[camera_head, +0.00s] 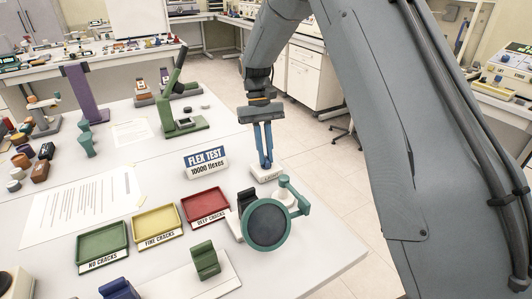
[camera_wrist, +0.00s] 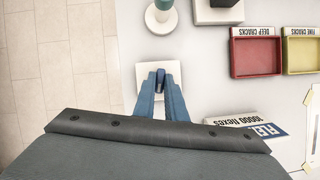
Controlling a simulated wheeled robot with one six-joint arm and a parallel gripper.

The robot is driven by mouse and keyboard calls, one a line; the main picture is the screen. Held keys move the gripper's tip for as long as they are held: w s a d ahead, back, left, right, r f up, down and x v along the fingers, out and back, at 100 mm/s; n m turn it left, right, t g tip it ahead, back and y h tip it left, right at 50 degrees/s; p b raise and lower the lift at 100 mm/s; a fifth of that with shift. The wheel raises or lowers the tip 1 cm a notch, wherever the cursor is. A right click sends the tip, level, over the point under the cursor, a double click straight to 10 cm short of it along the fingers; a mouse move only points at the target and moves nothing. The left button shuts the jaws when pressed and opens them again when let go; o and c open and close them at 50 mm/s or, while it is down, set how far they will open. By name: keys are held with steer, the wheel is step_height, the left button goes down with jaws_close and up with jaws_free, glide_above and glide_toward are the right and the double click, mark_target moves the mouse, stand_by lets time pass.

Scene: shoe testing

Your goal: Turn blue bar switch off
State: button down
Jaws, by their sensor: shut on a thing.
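The blue bar switch (camera_wrist: 160,77) stands on a small white base in the wrist view, and only the end of its bar shows between my fingers. Its white base (camera_head: 267,174), with a label on the front, also shows near the table's right edge in the head view. My gripper (camera_head: 265,163) points down over the base from above. Its two blue fingers (camera_wrist: 161,84) are shut on the bar from both sides. The fingers hide most of the bar, so I cannot tell which way it leans.
A "FLEX TEST" sign (camera_head: 206,162) stands left of the switch. A round green-rimmed device (camera_head: 267,225) stands close in front. Green (camera_head: 103,242), yellow (camera_head: 157,226) and red (camera_head: 205,206) crack trays lie to the front left. Open floor (camera_wrist: 50,80) lies beyond the table edge.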

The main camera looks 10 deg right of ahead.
steer(key=shift+r+n+t+h, duration=0.1)
steer(key=shift+n+t+h, duration=0.25)
steer(key=shift+n, duration=0.75)
steer(key=c, duration=1.8)
jaws_free()
steer(key=b+v, duration=0.2)
steer(key=v, duration=0.5)
steer(key=shift+w+a+r, duration=0.2)
steer(key=shift+r, duration=0.15)
